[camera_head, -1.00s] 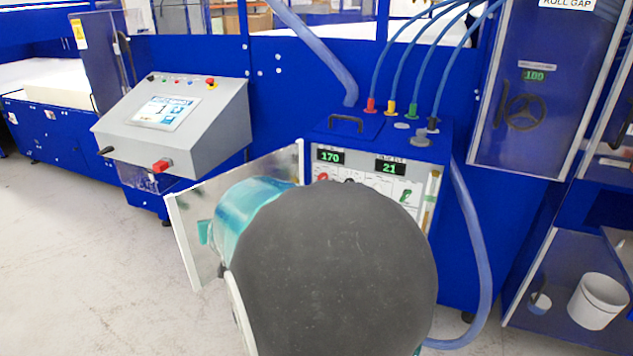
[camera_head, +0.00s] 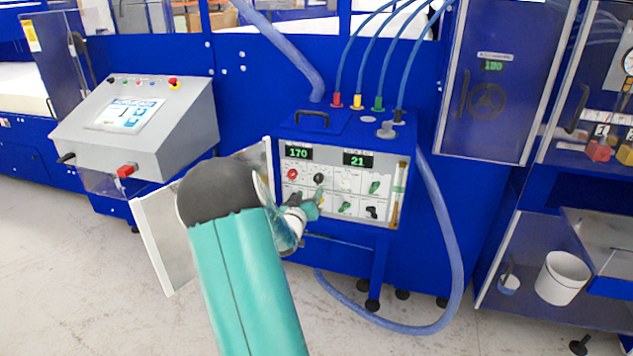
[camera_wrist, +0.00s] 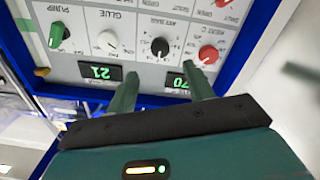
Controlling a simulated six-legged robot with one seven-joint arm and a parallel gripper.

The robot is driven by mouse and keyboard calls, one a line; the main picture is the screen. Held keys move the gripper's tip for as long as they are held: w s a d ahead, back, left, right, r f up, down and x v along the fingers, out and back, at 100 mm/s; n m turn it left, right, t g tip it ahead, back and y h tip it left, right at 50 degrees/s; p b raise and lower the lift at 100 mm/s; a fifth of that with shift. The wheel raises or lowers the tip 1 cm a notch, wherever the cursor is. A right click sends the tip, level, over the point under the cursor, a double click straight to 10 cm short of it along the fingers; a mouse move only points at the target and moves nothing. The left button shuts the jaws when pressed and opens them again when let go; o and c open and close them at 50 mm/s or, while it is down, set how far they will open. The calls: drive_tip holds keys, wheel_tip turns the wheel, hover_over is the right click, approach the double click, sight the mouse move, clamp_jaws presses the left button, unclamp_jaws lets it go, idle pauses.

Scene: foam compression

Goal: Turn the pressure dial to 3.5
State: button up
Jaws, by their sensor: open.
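The control panel (camera_head: 360,161) is the white front of a blue box and has several knobs. A black knob (camera_head: 318,178) sits in its upper row; it also shows upside down in the wrist view (camera_wrist: 159,47), with a label that seems to include "BAR". A red knob (camera_wrist: 207,54) and a white knob (camera_wrist: 107,40) flank it. The black knob's exact setting is too small to read.
An open panel door (camera_head: 153,238) stands left of the box, beside my arm. A grey console (camera_head: 140,125) is further left. Hoses rise from the box top, and a thick blue hose (camera_head: 447,240) loops at its right. A white bucket (camera_head: 562,278) stands at right.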

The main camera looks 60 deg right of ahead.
sight(317, 179)
drive_tip(key=d, duration=0.3)
drive_tip(key=w+d, duration=0.1)
drive_tip(key=d, duration=0.5)
drive_tip(key=shift+w, duration=0.25)
drive_tip(key=shift+a, duration=0.1)
drive_tip(key=c, duration=1)
